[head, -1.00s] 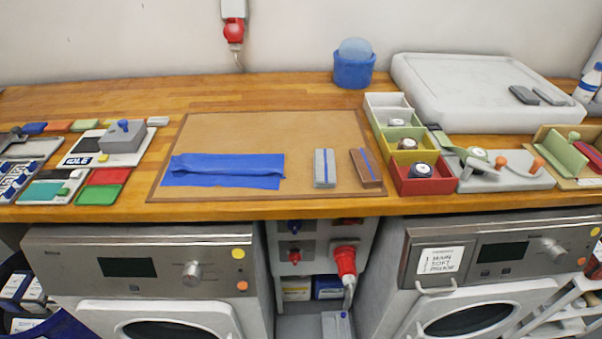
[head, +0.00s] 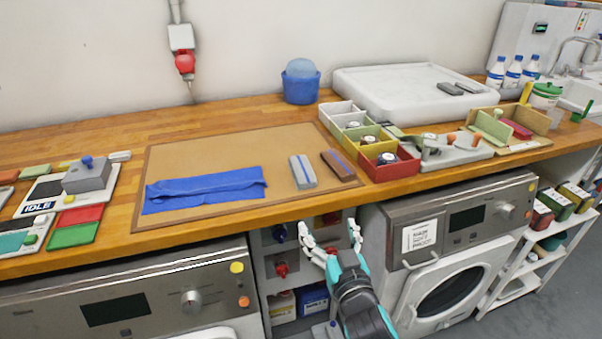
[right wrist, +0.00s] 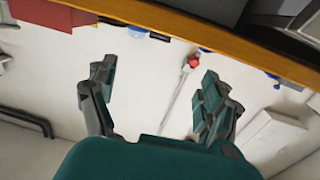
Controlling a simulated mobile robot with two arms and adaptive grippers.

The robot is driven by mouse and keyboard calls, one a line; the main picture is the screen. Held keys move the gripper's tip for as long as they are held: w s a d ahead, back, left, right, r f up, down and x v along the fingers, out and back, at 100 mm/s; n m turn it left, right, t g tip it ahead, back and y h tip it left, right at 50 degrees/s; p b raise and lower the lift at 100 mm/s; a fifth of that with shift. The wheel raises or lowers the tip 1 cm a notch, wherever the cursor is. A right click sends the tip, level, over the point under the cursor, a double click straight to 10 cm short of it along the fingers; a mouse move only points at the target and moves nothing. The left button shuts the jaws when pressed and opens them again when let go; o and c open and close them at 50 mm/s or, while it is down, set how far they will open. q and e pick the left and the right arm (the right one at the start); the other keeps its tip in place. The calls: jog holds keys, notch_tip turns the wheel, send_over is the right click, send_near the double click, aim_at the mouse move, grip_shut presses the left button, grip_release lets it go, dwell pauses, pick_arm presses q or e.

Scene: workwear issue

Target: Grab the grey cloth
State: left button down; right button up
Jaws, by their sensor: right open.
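A small grey folded cloth with a blue stripe (head: 302,171) lies on the tan mat (head: 235,148) on the wooden counter, between a long blue cloth (head: 205,189) and a brown piece with a blue stripe (head: 338,165). My right gripper (head: 329,238) is open and empty in front of the counter's front edge, below and a little right of the grey cloth, apart from it. In the right wrist view the open fingers (right wrist: 158,78) frame the wall; the grey cloth cannot be made out there. My left gripper is not in view.
The counter's front edge (head: 210,223) lies between my right gripper and the cloth. Colored bins (head: 392,170) stand right of the mat, a blue tub (head: 300,85) behind it. Machines with round doors (head: 448,290) sit below. The mat's back part is clear.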

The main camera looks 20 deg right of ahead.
jog(key=p, duration=0.1)
send_near(307, 182)
jog(key=w, duration=0.4)
jog(key=shift+w+d+p, duration=0.15)
jog(key=shift+w+p, duration=0.2)
jog(key=shift+w, duration=2.55)
jog(key=shift+c, duration=0.2)
jog(key=c, duration=1.1)
jog(key=shift+c, duration=0.6)
